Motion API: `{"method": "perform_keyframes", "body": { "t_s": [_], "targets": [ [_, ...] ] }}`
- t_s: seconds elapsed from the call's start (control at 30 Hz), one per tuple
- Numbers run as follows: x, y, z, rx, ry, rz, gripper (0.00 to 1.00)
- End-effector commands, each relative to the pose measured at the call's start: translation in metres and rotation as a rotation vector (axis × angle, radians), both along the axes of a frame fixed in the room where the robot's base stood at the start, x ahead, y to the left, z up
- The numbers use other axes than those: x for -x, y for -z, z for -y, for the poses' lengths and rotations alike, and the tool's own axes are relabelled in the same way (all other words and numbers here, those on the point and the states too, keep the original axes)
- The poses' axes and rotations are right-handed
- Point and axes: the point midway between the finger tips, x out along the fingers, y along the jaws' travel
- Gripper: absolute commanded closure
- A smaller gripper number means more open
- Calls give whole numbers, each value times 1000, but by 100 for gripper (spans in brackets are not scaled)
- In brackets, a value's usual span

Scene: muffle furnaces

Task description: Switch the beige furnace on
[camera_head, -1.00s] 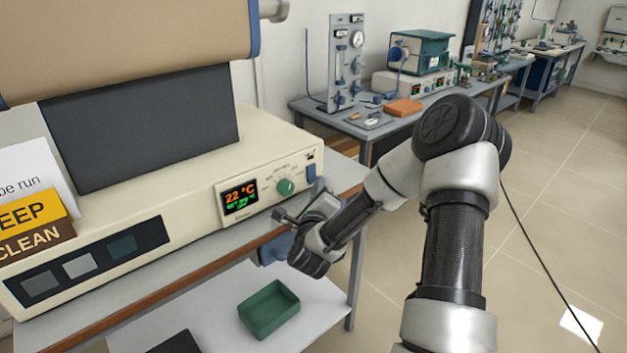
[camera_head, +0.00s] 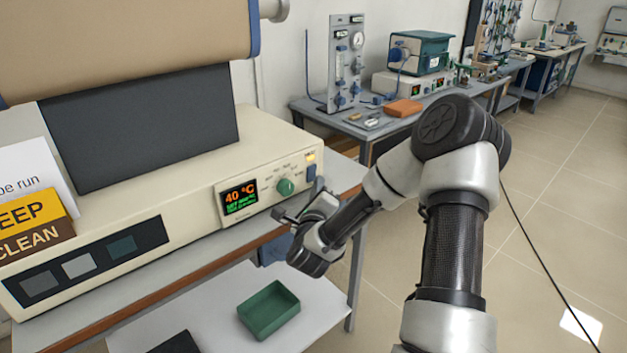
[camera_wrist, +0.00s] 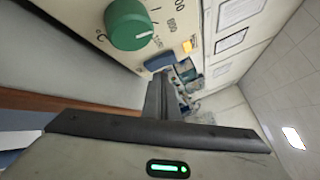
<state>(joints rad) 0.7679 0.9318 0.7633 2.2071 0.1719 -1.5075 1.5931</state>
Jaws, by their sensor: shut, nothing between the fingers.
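The beige furnace (camera_head: 190,205) stands on a bench at the left. Its display (camera_head: 239,198) reads 40 °C in orange, with smaller green text below. A green knob (camera_head: 285,187) is right of the display. The knob also shows in the wrist view (camera_wrist: 128,24). Near the panel's right end, an amber lamp (camera_head: 310,157) is lit above a blue rocker switch (camera_head: 311,171). In the wrist view the lamp (camera_wrist: 187,46) glows beside the switch (camera_wrist: 160,60). My gripper (camera_wrist: 166,80) is shut and empty, its tips close to the switch; I cannot tell whether they touch.
A green tray (camera_head: 269,309) lies on the shelf below. Warning signs (camera_head: 35,215) stand on the furnace's left. Another bench (camera_head: 350,125) with instruments stands behind. The floor at the right is clear, apart from a black cable.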

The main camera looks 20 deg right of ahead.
Motion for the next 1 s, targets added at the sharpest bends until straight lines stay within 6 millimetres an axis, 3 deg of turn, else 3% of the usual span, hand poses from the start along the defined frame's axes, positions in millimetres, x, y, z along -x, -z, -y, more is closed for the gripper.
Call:
{"method": "perform_keyframes", "body": {
  "t_s": [0.57, 1.0],
  "targets": [
    [12, -1, 5, 0, 1, -1, 100],
    [50, -7, 19, 2, 1, -1, 100]
  ]
}}
